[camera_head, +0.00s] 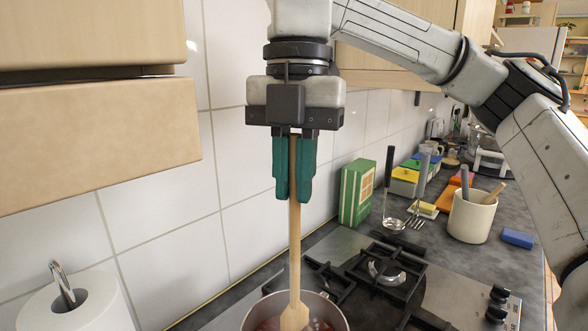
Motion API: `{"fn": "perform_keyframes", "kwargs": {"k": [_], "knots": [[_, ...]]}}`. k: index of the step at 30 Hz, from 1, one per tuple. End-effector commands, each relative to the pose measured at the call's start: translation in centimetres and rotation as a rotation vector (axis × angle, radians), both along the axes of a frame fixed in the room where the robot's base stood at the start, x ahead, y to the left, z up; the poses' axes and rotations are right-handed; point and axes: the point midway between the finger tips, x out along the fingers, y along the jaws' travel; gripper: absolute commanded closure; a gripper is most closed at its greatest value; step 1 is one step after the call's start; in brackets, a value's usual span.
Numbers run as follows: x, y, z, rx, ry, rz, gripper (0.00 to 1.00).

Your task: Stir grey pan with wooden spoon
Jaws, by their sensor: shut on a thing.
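My gripper (295,190) points straight down over the hob, its green fingers shut on the upper handle of the wooden spoon (295,252). The spoon hangs upright, and its broad lower end is inside the grey pan (344,320) at the bottom edge of the view. The pan holds reddish contents, only partly visible. The spoon's tip and the lower part of the pan are cut off by the frame, so I cannot tell how deep the spoon reaches.
The gas hob (450,290) has free black grates right of the pan. A green box (357,192) stands behind it. A cream utensil pot (470,217), blue sponge (517,238) and several containers line the counter. A paper roll (95,307) is at lower left; cupboards (95,140) overhang.

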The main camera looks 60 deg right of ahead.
Motion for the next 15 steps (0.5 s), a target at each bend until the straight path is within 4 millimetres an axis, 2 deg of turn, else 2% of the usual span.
{"fn": "perform_keyframes", "kwargs": {"k": [1,15], "knots": [[0.0,0.0,-0.7,0.0,0.0,0.0,1.0],[0.0,0.0,-4.1,-0.001,0.0,0.0,1.0]]}}
